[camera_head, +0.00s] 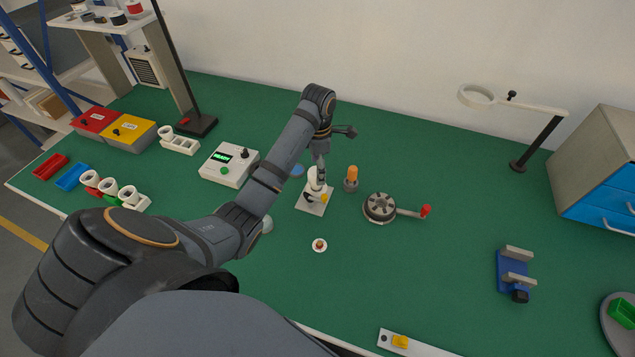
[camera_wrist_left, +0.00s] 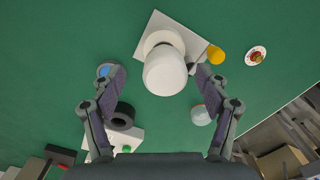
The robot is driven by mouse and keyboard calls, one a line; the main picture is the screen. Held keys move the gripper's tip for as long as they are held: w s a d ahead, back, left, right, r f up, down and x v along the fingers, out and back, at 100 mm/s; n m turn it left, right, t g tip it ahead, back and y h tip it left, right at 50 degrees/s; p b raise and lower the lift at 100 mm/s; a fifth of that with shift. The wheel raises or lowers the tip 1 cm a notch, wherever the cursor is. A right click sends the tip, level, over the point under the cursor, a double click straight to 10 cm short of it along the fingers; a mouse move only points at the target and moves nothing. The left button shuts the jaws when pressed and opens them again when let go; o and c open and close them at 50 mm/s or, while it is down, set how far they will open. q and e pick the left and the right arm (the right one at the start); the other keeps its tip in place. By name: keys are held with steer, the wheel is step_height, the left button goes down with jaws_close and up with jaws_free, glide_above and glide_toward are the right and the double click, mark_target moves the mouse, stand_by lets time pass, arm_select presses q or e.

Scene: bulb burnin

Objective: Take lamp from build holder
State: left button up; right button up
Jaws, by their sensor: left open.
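The lamp, a white rounded bulb, stands in the bulb holder, a white square plate (camera_head: 311,207) with a yellow knob, near the middle of the green bench. In the left wrist view the lamp (camera_wrist_left: 165,72) appears large, with the holder plate (camera_wrist_left: 150,28) behind it and the yellow knob (camera_wrist_left: 216,54) to its right. My left gripper (camera_head: 319,160) is above the holder in the head view, partly hiding the lamp. In the left wrist view its two fingers are spread on either side of the lamp, with gaps between. My right gripper is not in view.
A control box (camera_head: 228,164) showing READY stands left of the holder. An orange-topped post (camera_head: 351,177) and a round dial with a red-ended crank (camera_head: 380,207) stand close on the right. A small round button (camera_head: 320,245) lies in front.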

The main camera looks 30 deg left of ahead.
arm_select(q)
steer(key=shift+s+f+b, duration=0.25)
steer(key=shift+f+b, duration=0.05)
steer(key=shift+f, duration=0.35)
step_height(320, 180, down, 3)
steer(key=shift+s+f+p, duration=0.1)
steer(key=shift+s+p, duration=0.05)
steer(key=shift+p, duration=0.25)
steer(key=shift+f, duration=0.2)
steer(key=c, duration=1.2)
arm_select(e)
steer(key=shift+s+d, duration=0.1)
